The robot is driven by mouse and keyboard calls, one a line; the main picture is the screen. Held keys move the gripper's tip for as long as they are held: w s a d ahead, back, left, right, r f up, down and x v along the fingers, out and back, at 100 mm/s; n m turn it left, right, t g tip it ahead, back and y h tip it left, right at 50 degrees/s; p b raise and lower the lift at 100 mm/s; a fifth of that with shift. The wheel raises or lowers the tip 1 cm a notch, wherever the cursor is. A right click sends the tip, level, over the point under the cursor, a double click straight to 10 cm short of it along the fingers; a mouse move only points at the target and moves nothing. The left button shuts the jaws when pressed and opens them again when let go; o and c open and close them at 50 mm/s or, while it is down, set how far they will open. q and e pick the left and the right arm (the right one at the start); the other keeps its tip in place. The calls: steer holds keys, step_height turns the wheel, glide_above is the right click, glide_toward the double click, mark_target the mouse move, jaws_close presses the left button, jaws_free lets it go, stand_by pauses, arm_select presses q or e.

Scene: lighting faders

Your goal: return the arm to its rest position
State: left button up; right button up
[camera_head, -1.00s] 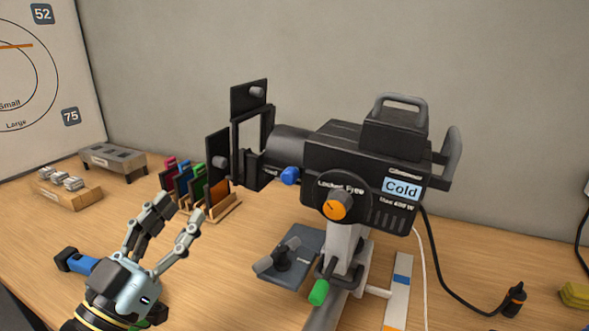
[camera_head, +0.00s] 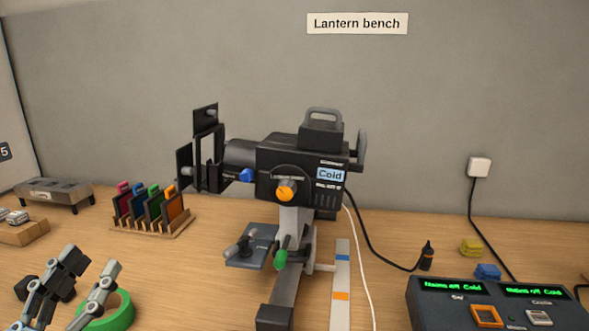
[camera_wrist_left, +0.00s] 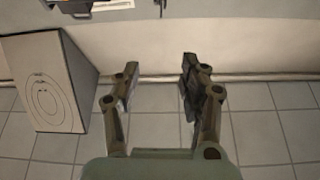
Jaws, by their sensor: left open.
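My left gripper (camera_head: 88,285) is at the lower left of the head view, in front of the bench's left part. In the left wrist view its two fingers (camera_wrist_left: 158,85) stand apart with nothing between them, over tiled floor and the foot of a wall. My right gripper is in neither current view. The black lantern (camera_head: 300,170) with its "Cold" label stands in the middle of the bench, clear of the left gripper.
A wooden rack of coloured filters (camera_head: 150,224) stands left of the lantern. Green tape (camera_head: 122,312) lies close to my left gripper. A control box (camera_head: 455,310) with green displays is at the lower right. A cable hangs from a wall socket (camera_head: 479,167).

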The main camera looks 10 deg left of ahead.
arm_select(q)
steer(key=s+d+f+g+y, duration=0.1)
steer(key=d+f+g+y, duration=0.15)
steer(key=f+g, duration=0.7)
steer(key=s+f+n+g, duration=0.1)
steer(key=s+g, duration=0.8)
steer(key=s, duration=0.6)
step_height(320, 180, down, 32)
steer(key=s+a+g+b, duration=0.2)
steer(key=a+b, duration=0.1)
steer(key=b, duration=0.4)
steer(key=s+f+b, duration=0.3)
steer(key=s+f, duration=0.6)
steer(key=f, duration=0.3)
steer(key=s+f+n+g+b, duration=0.1)
steer(key=s+f+b, duration=0.2)
steer(key=s+f, duration=0.6)
step_height(320, 180, down, 3)
steer(key=shift+s+a+f+y, duration=0.1)
steer(key=shift+s+a+y, duration=0.25)
arm_select(e)
step_height(320, 180, down, 13)
steer(key=s, duration=0.1)
steer(key=shift+s+f, duration=0.2)
steer(key=shift+s, duration=0.1)
